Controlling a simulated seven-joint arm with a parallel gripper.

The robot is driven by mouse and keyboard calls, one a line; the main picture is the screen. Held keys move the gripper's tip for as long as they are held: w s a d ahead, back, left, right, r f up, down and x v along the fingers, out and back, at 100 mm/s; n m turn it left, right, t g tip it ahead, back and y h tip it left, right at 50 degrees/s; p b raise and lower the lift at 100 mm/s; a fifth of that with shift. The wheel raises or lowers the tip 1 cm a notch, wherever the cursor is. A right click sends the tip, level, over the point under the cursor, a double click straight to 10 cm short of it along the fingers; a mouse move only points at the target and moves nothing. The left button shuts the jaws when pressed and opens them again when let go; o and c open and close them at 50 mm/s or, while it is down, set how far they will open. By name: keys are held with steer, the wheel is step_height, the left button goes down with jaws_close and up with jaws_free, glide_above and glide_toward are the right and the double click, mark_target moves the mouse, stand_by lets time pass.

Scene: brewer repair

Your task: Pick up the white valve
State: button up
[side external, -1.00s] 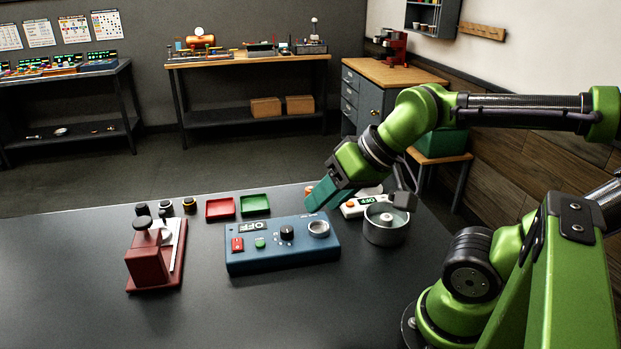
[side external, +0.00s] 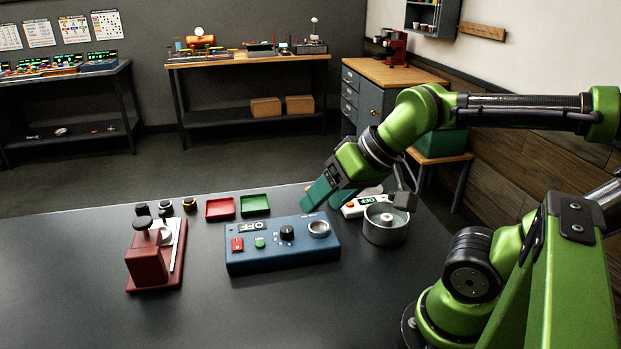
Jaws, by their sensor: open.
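Three small dark-capped cylinders stand in a row at the back left of the table. The middle one (side external: 165,209) has a pale band and may be the white valve; the one to its right (side external: 189,205) has a yellowish band and the left one (side external: 143,209) looks all black.
A red press (side external: 146,262) stands in front of the row. A red tray (side external: 219,208) and a green tray (side external: 255,204) lie empty behind the blue box (side external: 284,258). A grey metal pot (side external: 386,232) and a white scale-like device (side external: 352,211) stand at right. The front table is clear.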

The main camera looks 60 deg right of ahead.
steer(key=w+d+f+m+g+h, duration=0.1)
steer(key=d+f+m, duration=0.1)
steer(key=d, duration=0.4)
steer(key=w+d+f+m+g+h, duration=0.1)
steer(key=w+d, duration=0.1)
steer(key=d, duration=0.4)
steer(key=n+g, duration=0.5)
steer(key=n, duration=0.1)
glide_above(388, 217)
step_height(388, 217, down, 3)
steer(key=f, duration=0.7)
steer(key=a+f, duration=0.1)
steer(key=f, duration=0.3)
steer(key=shift+s, duration=0.35)
steer(key=shift+w+d+f, duration=0.1)
steer(key=shift+d+f, duration=0.05)
steer(key=shift+f, duration=0.75)
steer(key=shift+w+d+f, duration=0.1)
steer(key=shift+w+f, duration=0.05)
steer(key=shift+f, duration=0.7)
steer(key=shift+w+d+f, duration=0.1)
steer(key=shift+d+f, duration=0.05)
steer(key=shift+f, duration=0.75)
steer(key=shift+c, duration=0.5)
